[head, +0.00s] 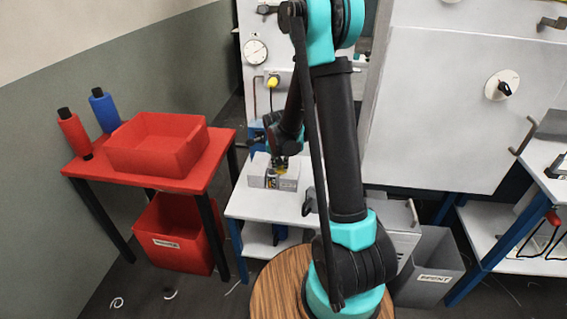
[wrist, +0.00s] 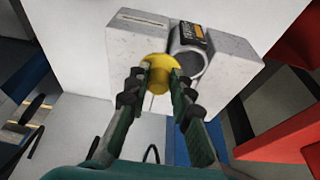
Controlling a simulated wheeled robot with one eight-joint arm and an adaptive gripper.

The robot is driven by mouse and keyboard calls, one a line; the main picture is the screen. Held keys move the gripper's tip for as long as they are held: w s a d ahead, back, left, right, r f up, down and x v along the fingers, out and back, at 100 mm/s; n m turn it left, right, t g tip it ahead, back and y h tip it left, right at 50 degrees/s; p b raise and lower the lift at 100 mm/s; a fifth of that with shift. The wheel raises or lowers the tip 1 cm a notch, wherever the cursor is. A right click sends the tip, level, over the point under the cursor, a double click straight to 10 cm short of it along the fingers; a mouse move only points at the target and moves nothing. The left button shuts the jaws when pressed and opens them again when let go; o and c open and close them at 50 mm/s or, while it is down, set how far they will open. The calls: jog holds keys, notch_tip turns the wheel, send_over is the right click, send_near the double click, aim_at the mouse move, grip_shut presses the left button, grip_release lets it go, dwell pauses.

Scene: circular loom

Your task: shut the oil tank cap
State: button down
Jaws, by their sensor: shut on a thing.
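The oil tank looks like a pale grey block (wrist: 225,60) on a white surface, with a dark-ended grey cylinder (wrist: 187,58) bearing a black and yellow label. The yellow cap (wrist: 160,72) is between the fingertips of my gripper (wrist: 159,82), which is shut on it. The cap lies beside the cylinder in the wrist view; I cannot tell whether it touches the cylinder or the block. A thin pale line hangs below the cap. In the head view the block (head: 290,181) sits on the low white table, with my gripper (head: 279,167) over it, small and partly hidden.
A red table (head: 185,184) with a red bin (head: 150,145), a red bottle (head: 75,135) and a blue bottle (head: 104,110) stands at left. The white table (head: 265,205) is clear in front of the block. A machine panel with a dial (head: 255,51) rises behind.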

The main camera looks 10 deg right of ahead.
jog(key=shift+w+a, duration=0.1)
jog(key=shift+a, duration=0.35)
jog(key=shift+a, duration=0.75)
jog(key=shift+a, duration=0.65)
jog(key=c, duration=1.2)
grip_release()
jog(key=shift+d, duration=0.1)
jog(key=s+a+r, duration=0.1)
jog(key=s+r, duration=0.3)
jog(key=s, duration=0.2)
jog(key=shift+a, duration=0.35)
